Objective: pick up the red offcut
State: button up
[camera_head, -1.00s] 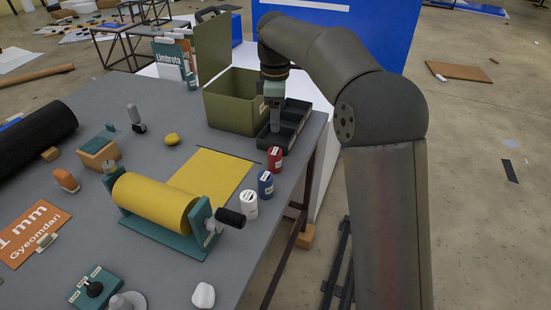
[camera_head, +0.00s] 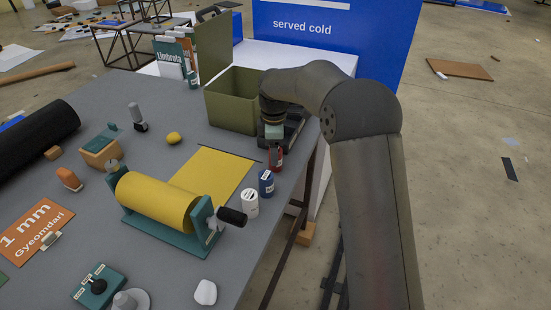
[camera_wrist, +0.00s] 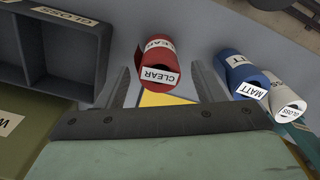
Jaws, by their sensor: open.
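The red offcut, a small red roll labelled CLEAR (camera_wrist: 156,50), stands near the table's right edge; in the head view it shows partly behind my gripper (camera_head: 275,150). My gripper is above it, open and empty. In the wrist view its fingers (camera_wrist: 163,78) spread to the left and right of the red roll, which appears between them. I cannot tell how far the fingertips are above it or whether they touch it. The red roll (camera_head: 277,164) is partly hidden by the gripper in the head view.
A blue roll labelled MATT (camera_head: 266,183) and a white roll labelled GLOSS (camera_head: 250,203) stand close by toward the front. A dark compartment tray (camera_wrist: 62,45) and an olive box (camera_head: 232,105) are behind. A yellow sheet (camera_head: 215,172) lies to the left.

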aim_at(277, 169)
jog(key=f+p, duration=0.1)
jog(key=f, duration=0.3)
jog(key=shift+d+f, duration=0.2)
jog(key=c, duration=1.1)
jog(key=shift+o, duration=0.2)
jog(key=shift+r, duration=0.1)
